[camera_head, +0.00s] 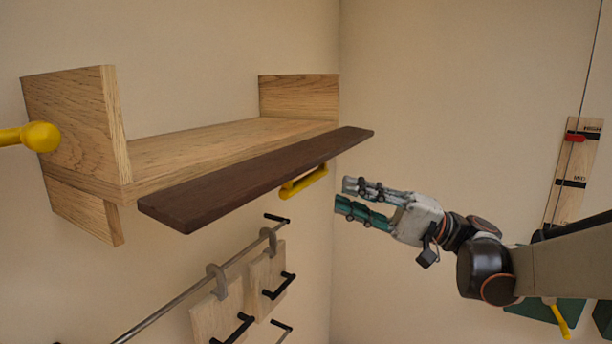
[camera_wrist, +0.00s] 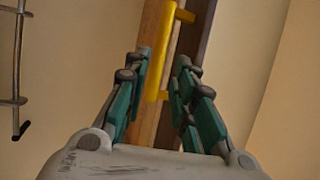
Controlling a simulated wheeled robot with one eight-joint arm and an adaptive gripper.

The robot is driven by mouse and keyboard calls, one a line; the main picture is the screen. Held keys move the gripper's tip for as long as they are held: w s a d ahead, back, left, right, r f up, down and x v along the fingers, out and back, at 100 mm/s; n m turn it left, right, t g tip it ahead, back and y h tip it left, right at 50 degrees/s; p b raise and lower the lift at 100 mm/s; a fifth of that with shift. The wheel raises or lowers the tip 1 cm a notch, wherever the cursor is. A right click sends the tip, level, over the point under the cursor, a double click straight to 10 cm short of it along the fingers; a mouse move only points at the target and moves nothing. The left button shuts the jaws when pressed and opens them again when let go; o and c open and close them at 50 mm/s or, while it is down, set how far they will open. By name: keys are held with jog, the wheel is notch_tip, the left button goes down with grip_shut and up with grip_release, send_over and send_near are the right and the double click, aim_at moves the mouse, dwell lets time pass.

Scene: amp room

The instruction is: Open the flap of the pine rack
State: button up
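The pine rack (camera_head: 80,130) is a light wooden shelf with end boards, fixed to the wall. Its flap (camera_head: 250,180) is a dark brown board along the front edge, sticking outward. A yellow bar handle (camera_head: 304,182) sits on the flap's underside near its right end. My gripper (camera_head: 342,195) is to the right of the handle, a short gap away, with its fingers pointing at it. In the wrist view the handle (camera_wrist: 161,50) shows between and beyond the two spread fingers, near the dark flap (camera_wrist: 197,35). The gripper is open and empty.
Below the rack, a metal rail (camera_head: 190,292) carries hanging wooden boards (camera_head: 222,315) with black hooks. A yellow knob (camera_head: 40,137) sticks out at the rack's left end. A wooden board with a red piece (camera_head: 576,138) is on the right wall. The space around my gripper is free.

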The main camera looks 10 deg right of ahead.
aim_at(312, 183)
jog(key=p+x, duration=0.1)
jog(key=x, duration=0.8)
jog(key=shift+w+a+p, duration=0.1)
jog(key=shift+a+p, duration=0.05)
jog(key=shift+p, duration=0.2)
grip_shut()
